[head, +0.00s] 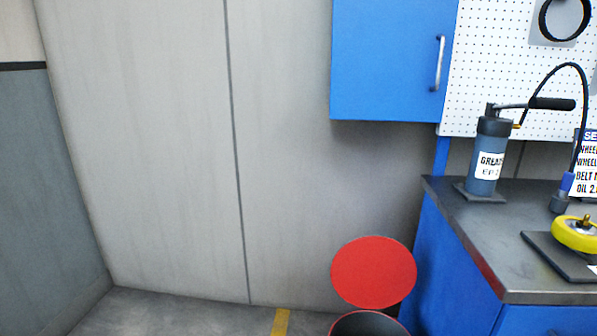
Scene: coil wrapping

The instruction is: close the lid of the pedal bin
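The pedal bin (341,319) stands on the floor at the bottom edge of the head view, cut off by the frame. Its round red lid (374,272) is up, tilted back above the rim toward the wall. The dark opening of the bin shows below the lid. The bin's body and pedal are out of the frame. My gripper is not in view.
A blue workbench (470,280) with a dark top stands right beside the bin. A blue wall cabinet (388,60) hangs above. Bare floor (180,315) lies left of the bin.

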